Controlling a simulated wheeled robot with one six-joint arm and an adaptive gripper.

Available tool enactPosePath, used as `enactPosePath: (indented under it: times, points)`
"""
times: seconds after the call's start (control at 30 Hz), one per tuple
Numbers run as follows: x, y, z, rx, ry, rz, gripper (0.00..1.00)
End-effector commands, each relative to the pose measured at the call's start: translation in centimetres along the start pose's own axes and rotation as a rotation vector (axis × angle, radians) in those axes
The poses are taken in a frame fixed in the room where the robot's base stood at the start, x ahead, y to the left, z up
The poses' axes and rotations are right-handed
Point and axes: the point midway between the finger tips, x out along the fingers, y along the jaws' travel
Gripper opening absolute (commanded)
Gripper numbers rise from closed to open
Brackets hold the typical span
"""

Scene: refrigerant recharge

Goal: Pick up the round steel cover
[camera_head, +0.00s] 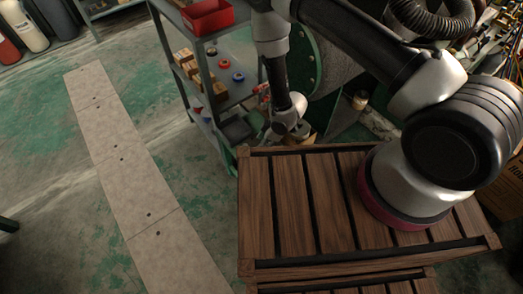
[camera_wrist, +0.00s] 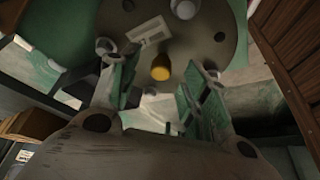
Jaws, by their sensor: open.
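My gripper (camera_wrist: 158,62) is open and empty in the wrist view, with one finger on each side of a yellow cap. A round grey-brown plate (camera_wrist: 215,45) lies beyond the fingertips and carries the yellow cap (camera_wrist: 161,68), a pale label and small dark holes. A small pale round piece (camera_wrist: 185,8) is cut off at the top edge; I cannot tell whether it or the plate is the steel cover. In the head view, my gripper (camera_head: 285,132) is at the far edge of the wooden crate, partly hidden; no cover shows clearly there.
The slatted wooden crate (camera_head: 290,205) stands close in front. A metal shelf (camera_head: 205,125) with a red bin (camera_head: 208,16) stands left of my arm. A grey tank with a bolted green flange (camera_head: 305,62) is behind it.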

Motion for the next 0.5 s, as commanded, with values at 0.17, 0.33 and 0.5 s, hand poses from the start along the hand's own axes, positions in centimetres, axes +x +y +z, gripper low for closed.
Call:
enactPosePath:
  times: [0.17, 0.33, 0.5]
  points:
    - [1.39, -0.07, 0.07, 0.001, -0.001, -0.001, 0.47]
    - [1.38, -0.05, 0.07, 0.001, -0.001, 0.000, 0.47]
    - [1.36, -0.05, 0.07, 0.001, -0.001, 0.000, 0.19]
